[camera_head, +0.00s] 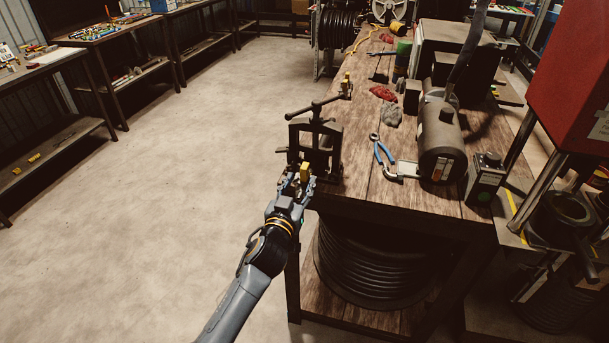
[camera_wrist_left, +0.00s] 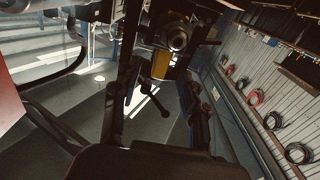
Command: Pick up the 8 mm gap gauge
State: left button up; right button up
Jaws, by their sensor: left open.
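My left gripper (camera_head: 299,178) is at the front left corner of the workbench, just in front of a dark vise-like clamp (camera_head: 316,146). A small yellow block (camera_head: 306,171) shows at its fingertips; it may be the 8 mm gap gauge, but I cannot read any marking. In the left wrist view the left gripper (camera_wrist_left: 154,92) has its fingers spread apart. The yellow block (camera_wrist_left: 161,64) shows beyond and between them, below a round metal part (camera_wrist_left: 177,39). I cannot tell whether a finger touches it. My right gripper is not in view.
A cylindrical motor (camera_head: 441,140) stands to the right. A coiled black hose (camera_head: 365,265) sits below. The floor to the left is clear.

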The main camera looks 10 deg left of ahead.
aim_at(303, 175)
pick_arm(q)
jog(key=shift+w+f+p, duration=0.1)
jog(key=shift+w+p, duration=0.5)
jog(key=shift+w, duration=2)
grip_shut()
